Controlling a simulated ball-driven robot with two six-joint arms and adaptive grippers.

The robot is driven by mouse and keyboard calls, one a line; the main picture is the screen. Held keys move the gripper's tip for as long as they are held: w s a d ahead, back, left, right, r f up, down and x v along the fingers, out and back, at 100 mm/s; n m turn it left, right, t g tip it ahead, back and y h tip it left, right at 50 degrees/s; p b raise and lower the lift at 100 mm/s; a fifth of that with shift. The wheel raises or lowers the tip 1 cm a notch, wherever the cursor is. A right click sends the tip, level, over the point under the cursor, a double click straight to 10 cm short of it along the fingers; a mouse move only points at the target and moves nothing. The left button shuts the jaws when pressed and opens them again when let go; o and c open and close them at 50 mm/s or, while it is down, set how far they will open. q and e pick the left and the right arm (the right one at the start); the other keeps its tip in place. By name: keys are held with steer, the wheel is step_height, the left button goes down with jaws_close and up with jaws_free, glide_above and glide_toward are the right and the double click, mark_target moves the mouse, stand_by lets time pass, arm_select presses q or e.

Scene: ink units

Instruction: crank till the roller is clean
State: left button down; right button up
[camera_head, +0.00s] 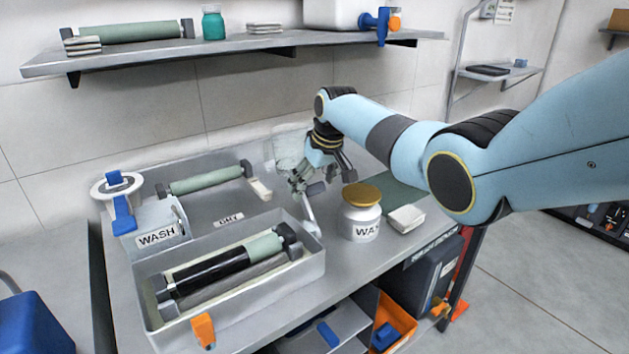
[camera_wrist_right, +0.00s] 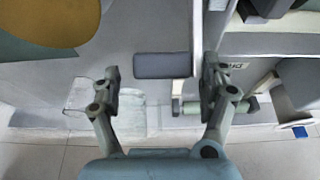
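The roller (camera_head: 212,268) lies in a grey tray (camera_head: 318,262); most of its length is black and its right end is pale green. A crank arm (camera_head: 309,214) rises outside the tray's right end and carries a dark grey handle (camera_head: 316,188). My right gripper (camera_head: 303,182) is beside this handle. In the right wrist view the handle (camera_wrist_right: 165,65) lies across the space between the two open fingers of my right gripper (camera_wrist_right: 161,76), with a gap at the left finger; I cannot tell whether the right finger touches it. My left gripper is out of view.
A WASH box (camera_head: 157,237) with a blue tap stands left of the tray. Behind lies a green roller (camera_head: 205,181). A white jar with a gold lid (camera_head: 362,195) and a folded white cloth (camera_head: 406,219) stand right of the crank. A shelf (camera_head: 235,54) spans the wall above.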

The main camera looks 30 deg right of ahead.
steer(key=v, duration=1.2)
stand_by(0.6)
